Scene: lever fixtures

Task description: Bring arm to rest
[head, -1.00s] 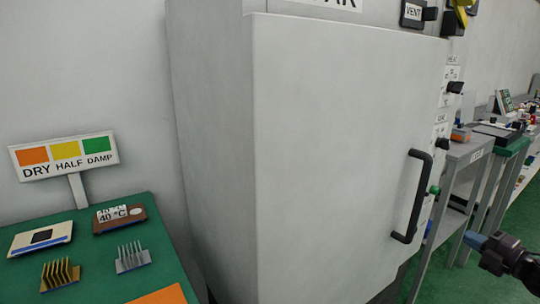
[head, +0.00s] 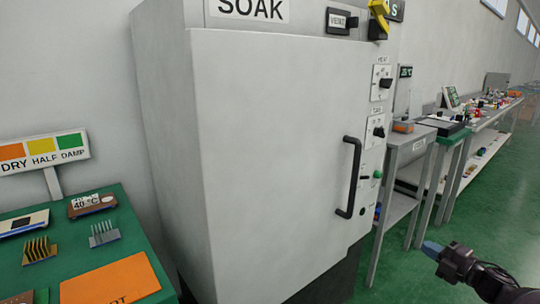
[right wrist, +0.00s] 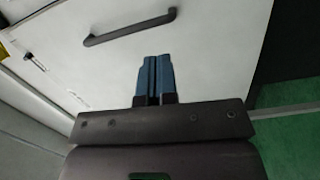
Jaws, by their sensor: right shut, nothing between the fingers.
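My right gripper (head: 432,248) is at the lower right of the head view, apart from the cabinet. In the right wrist view its two blue fingers (right wrist: 153,78) lie side by side, shut with nothing between them. The grey cabinet (head: 270,140) marked SOAK has its door closed. A black bar handle (head: 350,178) is on the door's right side; it also shows in the right wrist view (right wrist: 130,29), beyond the fingertips and not touched. A yellow lever (head: 379,14) is at the cabinet's top right. My left gripper is out of view.
A green table (head: 150,235) at left holds finned blocks, small boxes and an orange mat (head: 108,281). A DRY, HALF, DAMP sign (head: 42,150) stands behind it. Grey benches (head: 410,146) line the right. Green floor (head: 500,200) is open at far right.

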